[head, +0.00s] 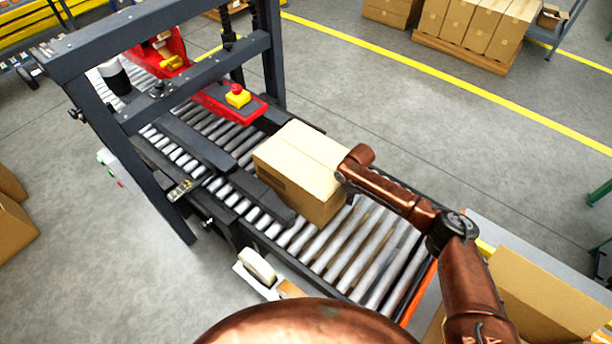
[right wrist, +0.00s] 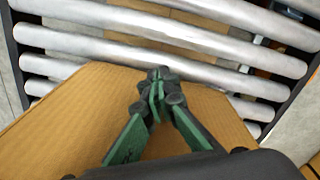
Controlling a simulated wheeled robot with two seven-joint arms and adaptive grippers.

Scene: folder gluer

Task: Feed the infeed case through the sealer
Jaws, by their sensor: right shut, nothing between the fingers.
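The infeed case (head: 296,172), a closed tan carton, sits upright on the roller conveyor (head: 345,255) at the near end of the sealer (head: 185,80). Its far-left side is close to the dark guide rail and the red-trimmed head. My right arm reaches in from the right, and its gripper (head: 342,178) is at the case's right side; the fingers are mostly hidden in the head view. In the right wrist view the green and black fingers (right wrist: 160,88) are shut and empty, close against a cardboard face (right wrist: 75,110). Contact is not certain. My left gripper is not in view.
A yellow block with a red button (head: 237,95) sits on the sealer's red part. A white rounded item (head: 257,265) stands beside the conveyor's near edge. An open carton (head: 545,295) is at lower right. Stacked cartons (head: 480,25) stand on a pallet behind.

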